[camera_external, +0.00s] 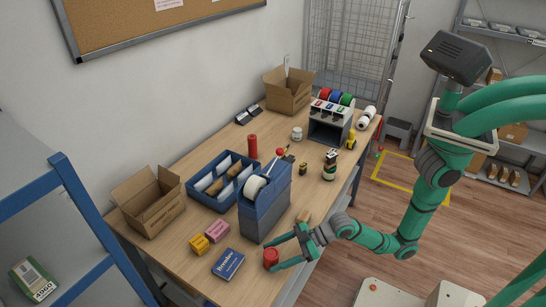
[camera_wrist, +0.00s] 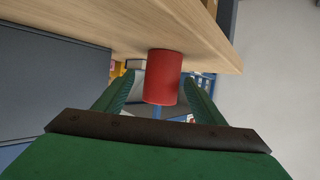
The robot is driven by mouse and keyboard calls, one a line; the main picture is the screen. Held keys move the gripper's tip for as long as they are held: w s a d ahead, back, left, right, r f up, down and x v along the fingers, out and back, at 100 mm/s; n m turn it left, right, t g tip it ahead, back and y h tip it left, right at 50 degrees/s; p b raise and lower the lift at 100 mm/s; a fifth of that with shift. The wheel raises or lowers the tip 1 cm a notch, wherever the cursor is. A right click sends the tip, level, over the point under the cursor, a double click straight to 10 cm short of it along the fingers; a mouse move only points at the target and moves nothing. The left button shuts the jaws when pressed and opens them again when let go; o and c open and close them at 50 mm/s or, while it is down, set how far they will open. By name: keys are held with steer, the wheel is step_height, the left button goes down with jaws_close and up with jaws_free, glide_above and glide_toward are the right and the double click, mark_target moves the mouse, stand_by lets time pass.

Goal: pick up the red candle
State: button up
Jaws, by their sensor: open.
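A short red candle (camera_external: 270,259) stands upright on the wooden counter near its front edge. My gripper (camera_external: 275,254) is open and low over the counter, with one finger on either side of the candle. In the wrist view the red candle (camera_wrist: 163,76) sits between the two green fingers, toward their tips. I see a small gap on both sides, so the jaws are not closed on it. A taller red cylinder (camera_external: 252,146) stands farther back, beyond the blue tray.
A blue-grey holder (camera_external: 264,211) with a white roll stands just behind my gripper. A blue box (camera_external: 228,264), pink block (camera_external: 217,231) and yellow block (camera_external: 200,244) lie left of the candle. A divided blue tray (camera_external: 207,197) and open carton (camera_external: 150,211) stand farther left.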

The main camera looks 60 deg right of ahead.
mark_target(262, 267)
steer(key=shift+x, duration=2.8)
steer(key=shift+s, duration=0.15)
steer(key=c, duration=1.2)
